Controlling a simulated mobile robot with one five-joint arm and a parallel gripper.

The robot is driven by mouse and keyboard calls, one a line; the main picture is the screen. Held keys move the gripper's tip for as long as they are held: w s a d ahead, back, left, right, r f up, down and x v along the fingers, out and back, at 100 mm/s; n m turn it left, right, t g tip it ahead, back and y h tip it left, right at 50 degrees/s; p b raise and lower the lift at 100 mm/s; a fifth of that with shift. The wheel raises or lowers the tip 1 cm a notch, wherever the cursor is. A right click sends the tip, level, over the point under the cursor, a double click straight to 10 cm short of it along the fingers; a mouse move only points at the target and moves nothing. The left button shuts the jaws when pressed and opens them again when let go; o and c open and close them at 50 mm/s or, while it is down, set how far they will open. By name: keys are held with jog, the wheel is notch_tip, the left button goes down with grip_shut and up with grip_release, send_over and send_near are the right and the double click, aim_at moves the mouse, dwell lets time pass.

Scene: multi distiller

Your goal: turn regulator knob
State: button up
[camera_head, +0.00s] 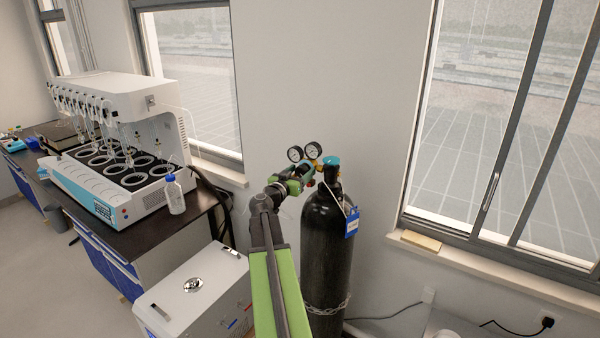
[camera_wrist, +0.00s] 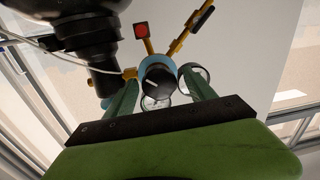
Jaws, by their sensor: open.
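The regulator knob (camera_wrist: 158,82) is black with a pale pointer line, set in a light-blue collar. In the wrist view it lies between the two green fingers of my open gripper (camera_wrist: 160,74). I cannot tell whether either finger touches it. In the head view my gripper (camera_head: 304,173) is at the regulator, left of the cylinder top, and the knob is hidden there. Two round pressure gauges (camera_head: 313,150) stand above it. The black gas cylinder (camera_head: 327,235) is upright, with a teal valve top (camera_head: 331,160) and a blue tag (camera_head: 352,223).
A chain (camera_head: 327,308) runs around the cylinder low down. A white box unit (camera_head: 195,290) stands left of my arm. The wall (camera_head: 330,70) is close behind the regulator.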

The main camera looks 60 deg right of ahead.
jog(key=shift+c, duration=0.2)
jog(key=c, duration=1.2)
jog(key=shift+d, duration=0.25)
jog(key=shift+c, duration=0.6)
jog(key=shift+a, duration=0.15)
